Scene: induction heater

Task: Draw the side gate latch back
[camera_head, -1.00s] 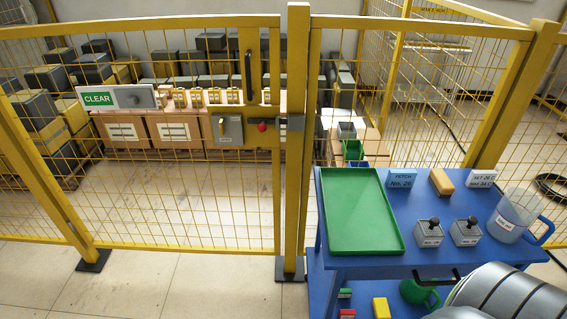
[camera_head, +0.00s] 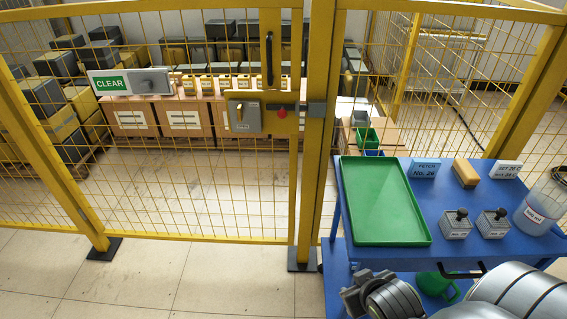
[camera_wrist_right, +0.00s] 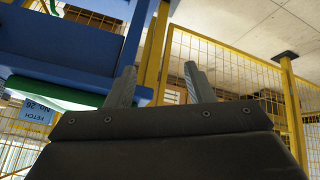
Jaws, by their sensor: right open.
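The side gate is a yellow mesh gate with a black vertical handle (camera_head: 269,60). A grey latch bar (camera_head: 312,109) spans from the gate's edge to the yellow post. In the head view my right arm is low at the bottom right, in front of the blue cart and well below the latch. My left gripper is out of view.
The blue cart (camera_head: 340,215) stands right of the post with a green tray (camera_head: 385,200), two grey weights (camera_head: 456,224), a yellow block (camera_head: 465,173) and a measuring jug (camera_head: 540,207). The floor before the gate is free.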

